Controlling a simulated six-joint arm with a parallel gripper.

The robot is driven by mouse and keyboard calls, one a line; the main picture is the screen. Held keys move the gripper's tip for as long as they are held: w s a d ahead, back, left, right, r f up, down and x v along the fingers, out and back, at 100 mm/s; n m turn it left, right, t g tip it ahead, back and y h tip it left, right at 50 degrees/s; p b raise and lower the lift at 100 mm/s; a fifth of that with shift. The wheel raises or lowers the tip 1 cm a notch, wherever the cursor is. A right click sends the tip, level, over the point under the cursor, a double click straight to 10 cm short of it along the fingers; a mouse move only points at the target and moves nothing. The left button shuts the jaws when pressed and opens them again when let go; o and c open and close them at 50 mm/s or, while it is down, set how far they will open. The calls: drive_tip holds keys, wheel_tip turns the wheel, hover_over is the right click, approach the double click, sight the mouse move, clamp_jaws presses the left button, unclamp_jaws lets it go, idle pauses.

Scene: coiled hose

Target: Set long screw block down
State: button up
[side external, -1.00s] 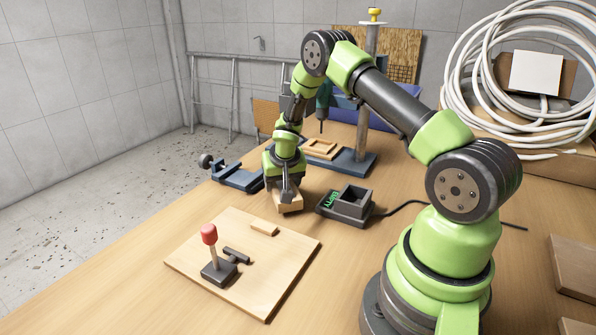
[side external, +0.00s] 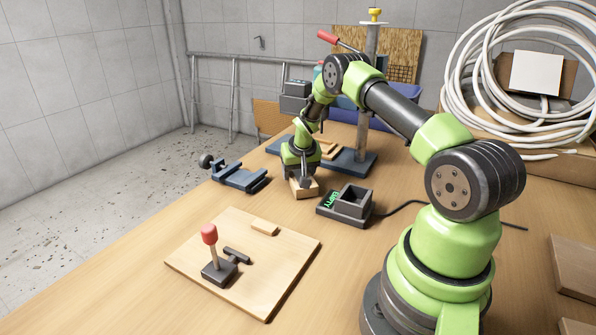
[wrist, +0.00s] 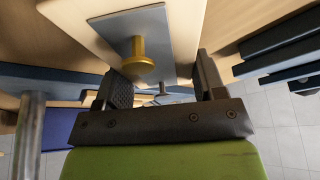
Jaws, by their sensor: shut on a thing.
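My gripper (side external: 303,180) is shut on a wooden block (side external: 305,192), beside the black box with a green display. The block is at or just above the table; I cannot tell if it touches. In the wrist view, pale wood (wrist: 82,20) carries a grey metal plate (wrist: 153,25) with a brass screw head (wrist: 138,60). My gripper's dark jaws (wrist: 163,85) show there too, with a smaller screw between them. The jaws' contact with the block is partly hidden.
The black box (side external: 352,203) with an open top stands just right of the block. A blue vise (side external: 238,177) is to the left. A wooden board (side external: 243,285) with a red-knobbed lever (side external: 209,235) lies in front. A drill stand (side external: 362,130) is behind. The table between is clear.

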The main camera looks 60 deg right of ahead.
sight(298, 171)
drive_tip(key=shift+f, duration=0.15)
drive_tip(key=o, duration=1)
drive_tip(key=v, duration=0.5)
drive_tip(key=shift+w, duration=0.1)
drive_tip(key=shift+c, duration=0.7)
drive_tip(key=shift+r, duration=0.35)
drive_tip(key=shift+c, duration=0.5)
